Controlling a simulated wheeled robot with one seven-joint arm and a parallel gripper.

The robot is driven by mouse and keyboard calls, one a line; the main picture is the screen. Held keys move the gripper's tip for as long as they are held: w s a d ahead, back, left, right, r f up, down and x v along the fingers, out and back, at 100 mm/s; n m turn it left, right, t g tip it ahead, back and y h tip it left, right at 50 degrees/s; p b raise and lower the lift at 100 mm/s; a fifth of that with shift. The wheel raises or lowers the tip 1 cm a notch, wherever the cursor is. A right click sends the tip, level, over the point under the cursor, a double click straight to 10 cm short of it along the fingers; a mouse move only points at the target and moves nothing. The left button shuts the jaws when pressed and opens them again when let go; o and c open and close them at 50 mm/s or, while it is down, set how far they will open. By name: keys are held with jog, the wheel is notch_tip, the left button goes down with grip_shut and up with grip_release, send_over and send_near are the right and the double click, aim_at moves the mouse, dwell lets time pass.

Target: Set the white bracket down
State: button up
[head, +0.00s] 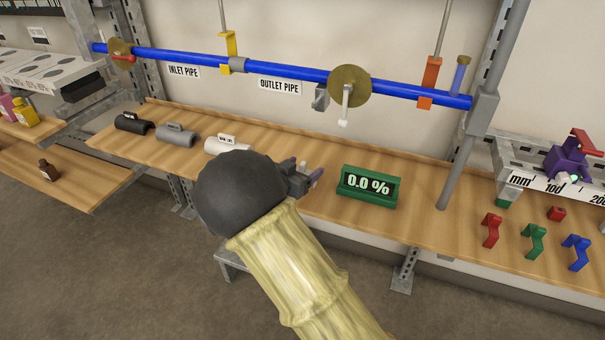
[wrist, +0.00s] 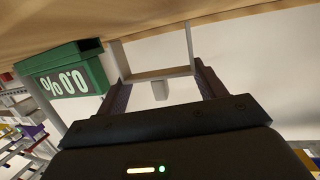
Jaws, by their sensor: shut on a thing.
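My gripper (head: 304,171) is over the middle of the long wooden shelf in the head view, left of the green 0.0 % display. In the wrist view my gripper (wrist: 160,80) has its two dark fingers on either side of a pale, U-shaped piece, the white bracket (wrist: 160,75). The gripper is shut on it. The bracket's legs reach away from the fingers towards the wooden surface. I cannot tell whether they touch it. In the head view the bracket is hidden behind my gripper.
The green display (head: 368,187) stands close right of my gripper. A white labelled clamp (head: 227,145) and grey clamp (head: 176,134) lie left. Red (head: 491,230), green (head: 534,240) and blue (head: 576,251) brackets lie at the right. A blue pipe (head: 290,72) runs above; a grey post (head: 460,150) stands right.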

jog(key=shift+f, duration=0.55)
jog(key=shift+f, duration=0.1)
jog(key=o, duration=1)
jog(key=shift+c, duration=0.2)
jog(key=shift+s+a+r, duration=0.2)
jog(key=shift+s, duration=0.1)
jog(key=p+v, duration=0.2)
jog(key=v, duration=0.9)
jog(key=shift+s, duration=0.1)
